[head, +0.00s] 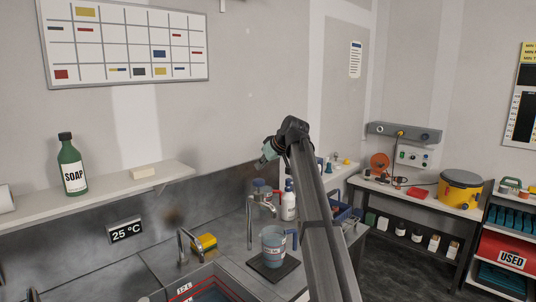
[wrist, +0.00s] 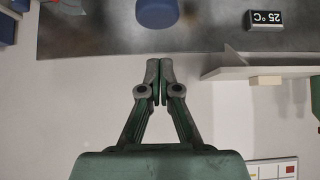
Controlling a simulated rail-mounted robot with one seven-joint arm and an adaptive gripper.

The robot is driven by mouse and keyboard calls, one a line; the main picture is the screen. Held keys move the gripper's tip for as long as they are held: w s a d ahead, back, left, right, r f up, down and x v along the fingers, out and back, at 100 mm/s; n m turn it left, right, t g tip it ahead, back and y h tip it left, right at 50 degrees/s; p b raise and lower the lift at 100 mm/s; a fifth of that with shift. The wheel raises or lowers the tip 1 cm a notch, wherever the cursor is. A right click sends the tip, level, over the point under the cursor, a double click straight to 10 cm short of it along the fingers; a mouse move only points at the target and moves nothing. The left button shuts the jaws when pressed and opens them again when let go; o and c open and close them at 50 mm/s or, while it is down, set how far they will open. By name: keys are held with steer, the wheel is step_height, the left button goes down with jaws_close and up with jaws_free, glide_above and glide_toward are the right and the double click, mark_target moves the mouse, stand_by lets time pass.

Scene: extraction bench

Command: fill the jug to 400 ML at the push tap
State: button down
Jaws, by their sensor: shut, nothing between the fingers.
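The jug (head: 273,250) is a grey-blue, labelled vessel with a blue handle on its right. It stands upright on a dark square mat (head: 272,269) at the counter's front. A metal tap (head: 249,225) rises just left of the jug, its spout reaching toward it; I cannot tell whether water runs or how full the jug is. My gripper (head: 261,163) is raised well above and behind the jug, near the wall. In the wrist view my gripper (wrist: 160,66) has its fingertips together and empty, with wall behind them.
A second tap (head: 184,243) and a yellow sponge (head: 204,243) are by the sink (head: 200,290) at left. A white bottle (head: 289,204) stands behind the jug. A shelf (head: 110,190) holds a soap bottle (head: 72,165). A blue round object (wrist: 157,13) shows in the wrist view.

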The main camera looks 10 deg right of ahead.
mark_target(261, 181)
step_height(261, 181, down, 2)
steer(key=shift+f+p, duration=0.25)
steer(key=shift+p, duration=0.2)
steer(key=shift+f, duration=0.85)
step_height(261, 181, down, 2)
steer(key=shift+f+b, duration=0.1)
steer(key=shift+b, duration=0.5)
steer(key=shift+s, duration=0.1)
steer(key=shift+s+f, duration=0.1)
